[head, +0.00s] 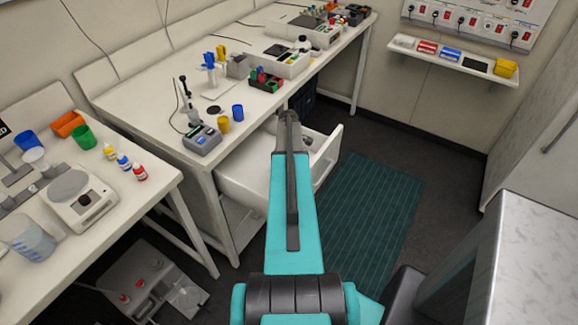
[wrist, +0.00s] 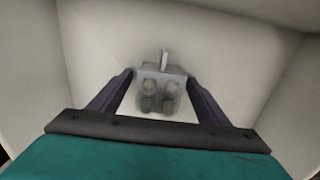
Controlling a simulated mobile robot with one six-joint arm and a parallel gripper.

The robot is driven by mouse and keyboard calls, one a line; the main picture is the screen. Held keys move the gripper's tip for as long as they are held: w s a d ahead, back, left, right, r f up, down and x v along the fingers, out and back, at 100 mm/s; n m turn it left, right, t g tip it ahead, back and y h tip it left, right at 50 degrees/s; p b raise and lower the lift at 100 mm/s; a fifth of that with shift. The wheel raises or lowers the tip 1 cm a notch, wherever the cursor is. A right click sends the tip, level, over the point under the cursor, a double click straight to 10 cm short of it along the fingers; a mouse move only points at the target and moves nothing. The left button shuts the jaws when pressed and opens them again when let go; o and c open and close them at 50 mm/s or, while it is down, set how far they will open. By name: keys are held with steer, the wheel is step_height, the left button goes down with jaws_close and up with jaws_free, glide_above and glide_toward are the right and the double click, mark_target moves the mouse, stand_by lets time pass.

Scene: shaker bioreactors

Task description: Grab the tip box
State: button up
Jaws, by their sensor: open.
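In the wrist view a small grey box-like thing (wrist: 162,76) sits inside a white drawer, with several rounded grey shapes on its near side and a thin upright piece at its back. It may be the tip box, but I cannot tell for sure. My gripper (wrist: 160,82) is open, with its two dark fingers to the left and right of this thing. I cannot tell whether they touch it. In the head view my arm reaches over the pulled-out drawer (head: 247,177) and hides most of the gripper.
The drawer's white walls (wrist: 265,60) stand close around my gripper. The bench above (head: 150,110) carries a pipette stand (head: 187,105), a blue cup (head: 238,112) and several devices. A side table (head: 130,205) is at left. The green floor mat (head: 375,215) is clear.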

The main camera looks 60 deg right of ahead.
steer(key=shift+c, duration=0.3)
steer(key=c, duration=1.1)
steer(key=shift+r+b, duration=1.5)
steer(key=shift+r, duration=3.5)
